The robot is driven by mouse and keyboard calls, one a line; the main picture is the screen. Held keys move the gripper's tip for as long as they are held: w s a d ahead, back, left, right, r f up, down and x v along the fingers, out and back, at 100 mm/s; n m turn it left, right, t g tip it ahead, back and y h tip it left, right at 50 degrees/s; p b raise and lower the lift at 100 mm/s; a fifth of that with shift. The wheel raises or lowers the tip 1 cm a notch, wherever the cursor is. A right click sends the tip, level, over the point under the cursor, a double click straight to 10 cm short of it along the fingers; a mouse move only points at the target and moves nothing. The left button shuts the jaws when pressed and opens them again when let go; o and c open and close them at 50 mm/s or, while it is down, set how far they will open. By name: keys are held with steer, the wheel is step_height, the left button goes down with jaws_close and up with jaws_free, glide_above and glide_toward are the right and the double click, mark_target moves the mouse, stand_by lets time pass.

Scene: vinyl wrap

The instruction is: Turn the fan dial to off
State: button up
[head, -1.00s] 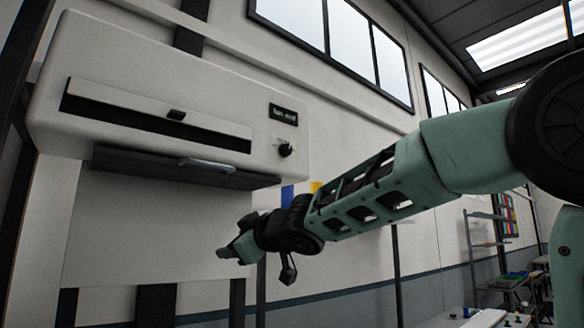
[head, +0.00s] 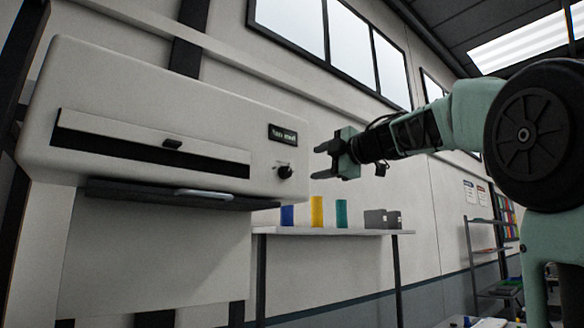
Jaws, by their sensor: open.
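The fan dial (head: 285,172) is a small black knob on the right part of the front of a white wall-mounted unit (head: 120,90). A small dark display (head: 283,134) above it shows green-white text that seems to read "fan med". My gripper (head: 319,161) is open and empty, to the right of the dial and at about its height. Its two fingers point left toward the unit, apart from the dial. The marks around the dial are too small to read.
A shelf table (head: 330,232) below my gripper holds a blue cylinder (head: 287,215), a yellow cylinder (head: 317,211), a green cylinder (head: 341,213) and grey boxes (head: 382,219). A dark flap with a light handle (head: 204,194) juts from the unit's underside.

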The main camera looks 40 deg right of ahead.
mark_target(288, 172)
steer(key=w+p, duration=0.2)
steer(key=w, duration=0.9)
steer(key=shift+w+p, duration=0.3)
steer(key=shift+p, duration=0.1)
steer(key=c, duration=1)
steer(key=shift+o, duration=0.2)
